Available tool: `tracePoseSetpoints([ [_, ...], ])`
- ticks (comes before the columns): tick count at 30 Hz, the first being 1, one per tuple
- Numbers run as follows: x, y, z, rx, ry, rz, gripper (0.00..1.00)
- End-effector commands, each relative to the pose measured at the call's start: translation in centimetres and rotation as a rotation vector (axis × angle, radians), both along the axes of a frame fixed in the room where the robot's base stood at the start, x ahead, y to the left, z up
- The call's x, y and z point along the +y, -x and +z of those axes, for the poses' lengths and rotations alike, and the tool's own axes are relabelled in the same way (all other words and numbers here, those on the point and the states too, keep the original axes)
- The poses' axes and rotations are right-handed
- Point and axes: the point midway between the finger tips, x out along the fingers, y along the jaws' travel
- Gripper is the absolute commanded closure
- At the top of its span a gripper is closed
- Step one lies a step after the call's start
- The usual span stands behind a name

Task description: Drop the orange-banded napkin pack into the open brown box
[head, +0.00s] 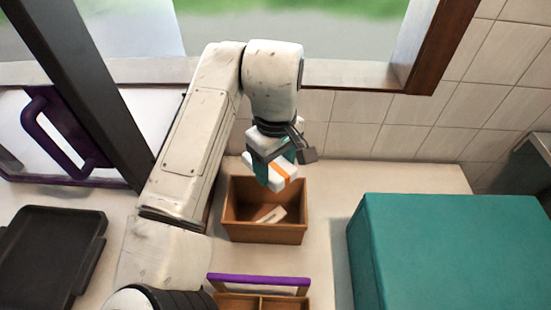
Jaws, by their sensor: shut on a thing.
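The orange-banded napkin pack (279,179) is white with an orange band and hangs tilted below my gripper (276,160). My gripper is shut on it; the arm and wrist hide part of the grip. The open brown box (263,235) stands on the counter under the pack. The pack overlaps the box's back part in the picture; its exact height above the rim I cannot tell. A small pale item (270,214) lies inside the box.
A large teal box (450,250) stands at the right. A purple-handled brown carrier (258,281) is in front of the brown box. A black tray (45,255) lies at the left. A tiled wall and window are behind. Bare counter shows between the brown and teal boxes.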

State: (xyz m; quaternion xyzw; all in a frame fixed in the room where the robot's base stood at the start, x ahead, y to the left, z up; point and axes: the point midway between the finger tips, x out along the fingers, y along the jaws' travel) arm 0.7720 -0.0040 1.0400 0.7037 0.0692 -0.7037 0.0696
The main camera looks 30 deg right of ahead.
Motion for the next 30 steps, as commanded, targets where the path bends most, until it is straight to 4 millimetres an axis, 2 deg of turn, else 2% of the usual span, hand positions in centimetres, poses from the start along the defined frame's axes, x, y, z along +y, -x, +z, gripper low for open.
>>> tracePoseSetpoints([
  [1,0.1,0.0,-1.1,-0.001,-0.002,0.001,0.64],
  [10,0.1,0.0,-4.2,-0.001,-0.002,0.000,0.64],
  [22,0.0,0.0,-4.6,0.000,0.000,0.000,0.64],
  [23,0.0,0.0,-4.6,0.000,0.000,0.000,0.34],
  [30,0.0,0.0,-4.6,0.000,0.000,0.000,0.11],
])
